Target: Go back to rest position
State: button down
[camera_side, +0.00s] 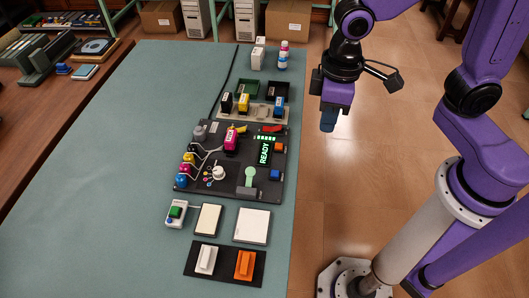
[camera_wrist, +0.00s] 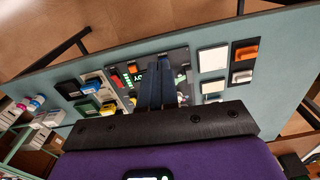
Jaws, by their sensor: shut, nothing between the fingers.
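My gripper (camera_side: 327,121) hangs to the right of the teal table (camera_side: 100,215) in the side view, over the tiled floor. Its fingers are together with nothing between them. In the wrist view the dark fingers of my gripper (camera_wrist: 158,80) point toward the table and overlap the black device board, hiding part of it. The board (camera_side: 215,190) lies on the table with a lit green READY display (camera_side: 265,153). My gripper is apart from the board and touches nothing that I can see.
Near the board are a rack with coloured cartridges (camera_side: 243,104), white pads (camera_side: 252,226) and a black plate with a white and an orange switch (camera_side: 244,265). A white box (camera_side: 257,58) and a bottle (camera_side: 283,55) stand at the far end. The table's left side is clear.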

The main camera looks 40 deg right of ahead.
jog(key=s+d+r+n, duration=0.2)
jog(key=s+d+n, duration=0.2)
jog(key=s+d, duration=0.7)
jog(key=shift+s+r, duration=0.15)
jog(key=shift+r, duration=0.15)
